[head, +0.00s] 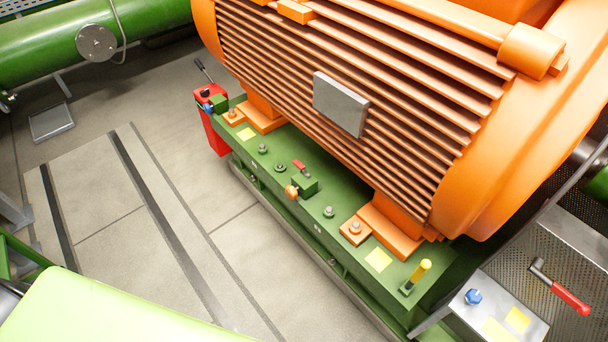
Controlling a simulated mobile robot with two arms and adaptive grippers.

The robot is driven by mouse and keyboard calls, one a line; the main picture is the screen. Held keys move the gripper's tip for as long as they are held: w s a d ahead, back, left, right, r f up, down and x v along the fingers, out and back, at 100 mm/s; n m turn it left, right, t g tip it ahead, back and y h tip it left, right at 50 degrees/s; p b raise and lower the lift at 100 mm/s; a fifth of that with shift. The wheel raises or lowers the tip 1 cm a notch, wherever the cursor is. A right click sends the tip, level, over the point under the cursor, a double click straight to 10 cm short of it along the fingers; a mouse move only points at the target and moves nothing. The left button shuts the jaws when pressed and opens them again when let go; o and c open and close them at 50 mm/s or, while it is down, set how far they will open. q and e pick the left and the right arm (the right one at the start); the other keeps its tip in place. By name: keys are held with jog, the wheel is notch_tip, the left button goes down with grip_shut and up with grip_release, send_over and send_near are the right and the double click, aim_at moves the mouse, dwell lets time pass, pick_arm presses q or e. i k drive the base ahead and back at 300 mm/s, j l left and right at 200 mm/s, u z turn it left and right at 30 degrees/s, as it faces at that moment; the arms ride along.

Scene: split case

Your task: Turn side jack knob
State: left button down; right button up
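Several knob-like parts show in the head view, and I cannot tell which one is the side jack knob. A small orange knob (291,192) sits on the front of a green block (305,184) with a red lever (299,167), midway along the green base rail. A small blue knob (208,108) is beside the red jack-like unit (211,95) at the rail's far end. A larger blue knob (473,297) is on the grey box at the lower right. Neither of my grippers is in view.
A large orange finned motor (370,100) stands on the green base rail (343,228). The grey floor (150,240) left of the rail is clear. A green pipe (45,50) lies behind.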

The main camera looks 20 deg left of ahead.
aim_at(291, 192)
jog(key=z, duration=1.65)
jog(key=u, duration=2.15)
jog(key=k+j+u, duration=0.15)
jog(key=k+j, duration=0.25)
jog(key=j, duration=0.15)
